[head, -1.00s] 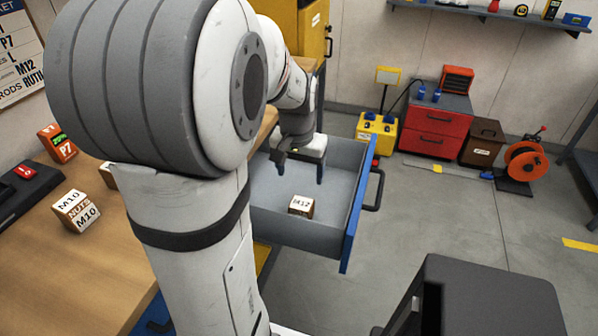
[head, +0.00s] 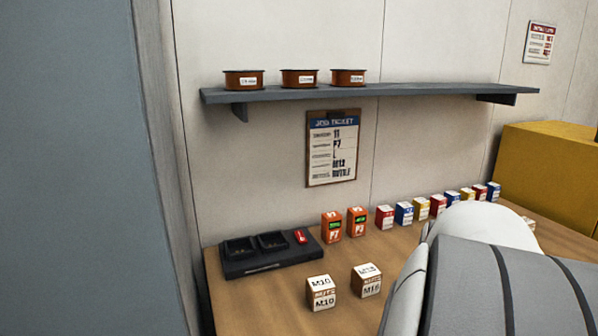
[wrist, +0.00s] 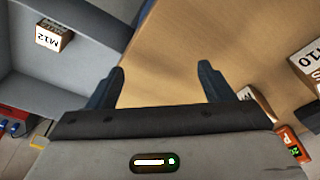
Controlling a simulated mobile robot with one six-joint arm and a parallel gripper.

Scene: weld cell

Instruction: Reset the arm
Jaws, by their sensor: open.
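My gripper (wrist: 160,88) is open and empty in the wrist view, its two dark fingers apart over the wooden bench top (wrist: 178,40). The open drawer (wrist: 75,85) lies to the left in that view, with an M12 box (wrist: 54,37) inside it. In the head view part of my white and grey arm covers the lower right, and my gripper is out of sight there.
The bench (head: 240,311) carries a dark charger (head: 270,252), two orange P7 packs (head: 332,227), an M10 nuts box (head: 321,292), an M16 box (head: 366,280) and a row of small coloured boxes (head: 421,209). A shelf (head: 370,91) with three spools hangs above.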

